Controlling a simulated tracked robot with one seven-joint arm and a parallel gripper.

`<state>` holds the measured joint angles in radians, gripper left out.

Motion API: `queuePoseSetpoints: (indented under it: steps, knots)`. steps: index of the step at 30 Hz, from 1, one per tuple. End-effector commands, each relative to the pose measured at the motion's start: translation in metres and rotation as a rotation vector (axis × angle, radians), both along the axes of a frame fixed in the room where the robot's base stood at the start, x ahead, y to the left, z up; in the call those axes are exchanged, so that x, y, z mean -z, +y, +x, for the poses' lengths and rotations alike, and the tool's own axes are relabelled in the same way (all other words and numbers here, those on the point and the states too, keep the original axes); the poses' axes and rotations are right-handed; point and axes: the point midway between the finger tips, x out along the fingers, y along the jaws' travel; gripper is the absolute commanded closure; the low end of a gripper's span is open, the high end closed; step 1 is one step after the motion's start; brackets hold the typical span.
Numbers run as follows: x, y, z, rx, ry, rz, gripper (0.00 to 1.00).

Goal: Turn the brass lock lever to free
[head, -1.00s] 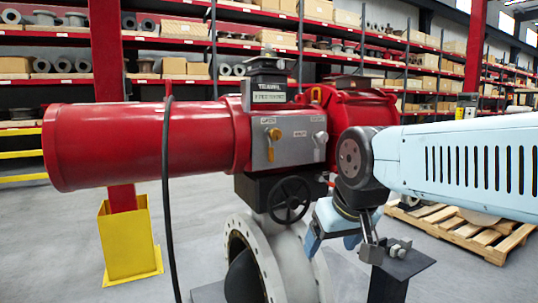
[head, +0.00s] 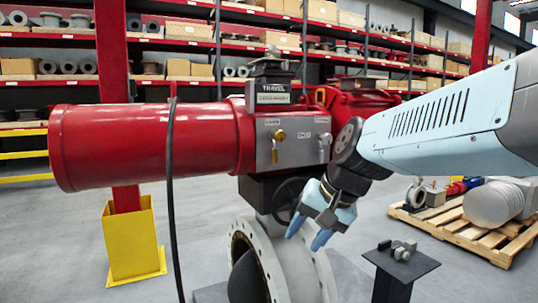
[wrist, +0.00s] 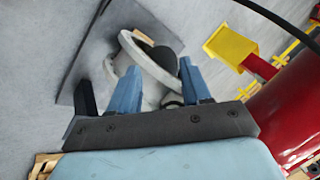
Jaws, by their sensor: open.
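The brass lock lever (head: 276,145) hangs on the left side of a grey panel (head: 295,140) on the red valve actuator (head: 150,145). Its handle points down. A small label sits above it, too small to read. A second, silver-coloured lever (head: 324,146) is on the right side of the same panel. My gripper (head: 307,241) is open and empty, below and right of the brass lever, in front of the valve body. In the wrist view its two blue fingers (wrist: 160,82) are spread apart, with the flange between and beyond them. The brass lever does not show there.
A dark handwheel (head: 286,200) sits under the panel, partly behind my gripper. The white valve flange (head: 262,265) is below. A black cable (head: 170,200) hangs at left. A small dark stand (head: 400,262) with metal parts and a wooden pallet (head: 480,232) are at right.

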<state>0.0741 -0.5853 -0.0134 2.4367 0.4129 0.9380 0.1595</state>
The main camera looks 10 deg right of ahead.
Motion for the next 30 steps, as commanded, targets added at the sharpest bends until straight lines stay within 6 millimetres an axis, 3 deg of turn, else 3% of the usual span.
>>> queuePoseSetpoints:
  steps: [7,14,20,24,30]
  knots:
    - [-0.017,0.021,0.067,0.331,0.152,0.47,0.52]
    - [-0.041,0.012,0.142,0.634,0.281,0.913,0.52]
    - [-0.06,-0.025,0.214,0.882,0.372,1.308,0.52]
    - [-0.068,-0.066,0.258,1.029,0.419,1.577,0.52]
    - [-0.071,-0.114,0.296,1.149,0.448,1.844,0.52]
